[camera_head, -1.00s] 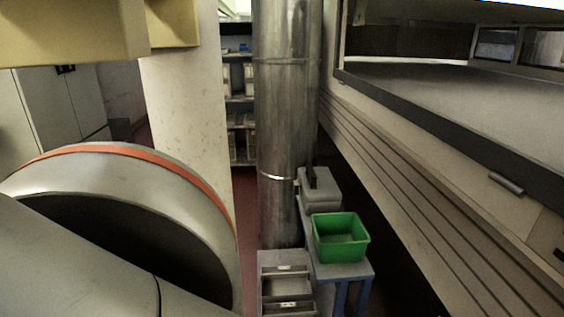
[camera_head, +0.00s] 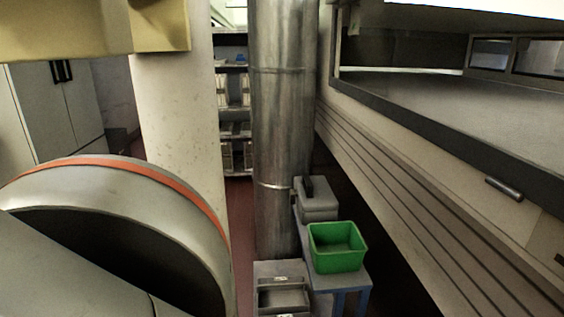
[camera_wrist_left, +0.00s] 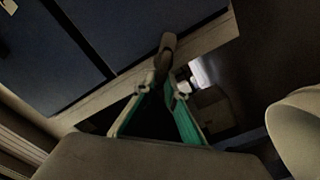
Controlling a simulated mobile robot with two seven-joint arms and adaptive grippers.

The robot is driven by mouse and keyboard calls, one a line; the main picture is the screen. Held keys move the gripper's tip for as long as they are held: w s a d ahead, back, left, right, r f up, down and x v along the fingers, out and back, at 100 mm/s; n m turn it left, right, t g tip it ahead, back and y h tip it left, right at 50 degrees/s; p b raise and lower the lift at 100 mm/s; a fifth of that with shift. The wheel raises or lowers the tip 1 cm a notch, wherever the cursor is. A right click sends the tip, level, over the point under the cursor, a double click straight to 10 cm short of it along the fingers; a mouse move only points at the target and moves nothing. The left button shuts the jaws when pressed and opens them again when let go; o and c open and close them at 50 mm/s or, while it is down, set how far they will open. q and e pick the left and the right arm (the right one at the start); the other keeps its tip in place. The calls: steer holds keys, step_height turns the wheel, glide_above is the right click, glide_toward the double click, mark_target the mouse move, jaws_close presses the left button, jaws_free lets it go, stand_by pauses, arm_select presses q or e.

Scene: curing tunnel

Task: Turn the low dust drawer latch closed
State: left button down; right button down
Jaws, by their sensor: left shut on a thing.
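In the left wrist view, a small tan-grey latch handle (camera_wrist_left: 167,48) stands out at the pale edge of a frame around dark blue panels. My left gripper (camera_wrist_left: 163,88), with green-lined fingers, is shut on the latch handle's near end. The handle runs roughly in line with the fingers. The hold itself is dim and partly hidden by the fingertips. In the head view my left gripper is out of sight behind my large arm link, and my right gripper is not in view.
Dark blue panels (camera_wrist_left: 140,30) with a pale frame (camera_wrist_left: 210,38) lie close to the fingers. In the head view, a green bin (camera_head: 337,262) and a grey box (camera_head: 317,208) stand on a low bench beside a metal column (camera_head: 282,130). The tunnel's ribbed side (camera_head: 400,210) runs along the right.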

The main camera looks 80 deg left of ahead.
arm_select(q)
steer(key=n, duration=0.3)
steer(key=f+n, duration=0.1)
steer(key=n, duration=0.1)
steer(key=shift+s+d, duration=0.15)
steer(key=shift+d, duration=0.2)
steer(key=shift+d+r, duration=0.1)
steer(key=shift+r, duration=0.05)
stand_by(0.8)
steer(key=c, duration=2.1)
jaws_free()
steer(key=shift+a, duration=0.25)
steer(key=s, duration=0.4)
steer(key=s+a, duration=0.1)
steer(key=s, duration=0.6)
steer(key=shift+s+a+r, duration=0.15)
steer(key=shift+s+a, duration=0.1)
steer(key=shift+s, duration=0.05)
